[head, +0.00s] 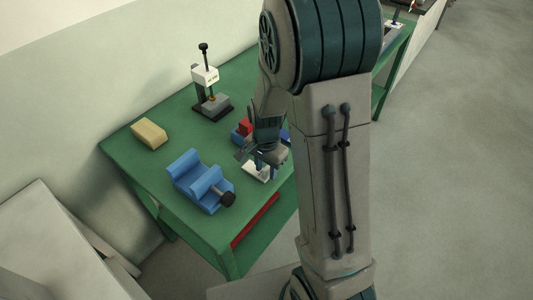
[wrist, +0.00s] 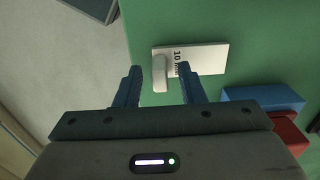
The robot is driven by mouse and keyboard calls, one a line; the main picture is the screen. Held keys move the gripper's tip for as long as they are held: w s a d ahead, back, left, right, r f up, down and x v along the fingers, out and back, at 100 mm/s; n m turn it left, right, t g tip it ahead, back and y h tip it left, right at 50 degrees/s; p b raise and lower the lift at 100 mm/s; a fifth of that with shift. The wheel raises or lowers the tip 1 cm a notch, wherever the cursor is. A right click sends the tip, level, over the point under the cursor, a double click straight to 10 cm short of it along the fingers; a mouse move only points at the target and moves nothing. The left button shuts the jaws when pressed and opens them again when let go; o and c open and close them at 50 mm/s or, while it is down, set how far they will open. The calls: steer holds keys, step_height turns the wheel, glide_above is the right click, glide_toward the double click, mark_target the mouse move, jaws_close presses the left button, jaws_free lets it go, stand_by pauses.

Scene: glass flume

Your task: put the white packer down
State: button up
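The white packer (wrist: 210,58) is a flat plate marked "10 mm" with a raised white grip block at one end. It appears to lie flat on the green bench (wrist: 225,18). In the head view the packer (head: 262,175) shows partly, near the bench's front edge, below my gripper (head: 256,160). In the wrist view my gripper (wrist: 160,68) is open, with one blue finger on each side of the grip block. A gap shows between the block and each finger, so nothing is held.
A blue vise (head: 190,175) stands left of the packer. A blue block (wrist: 262,97) and a red block (wrist: 288,132) lie close to the right of my gripper. A tan block (head: 149,134) and a dial gauge stand (head: 211,100) are farther back. Bare bench lies between them.

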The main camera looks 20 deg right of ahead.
step_height(320, 180, up, 11)
steer(key=s+r+n+t, duration=0.1)
steer(key=s+r+n, duration=0.2)
steer(key=s+n, duration=0.2)
steer(key=s+r+n+t, duration=0.2)
steer(key=s+r+n, duration=0.2)
steer(key=s, duration=0.5)
steer(key=shift+s+n, duration=0.2)
steer(key=shift+n, duration=0.7)
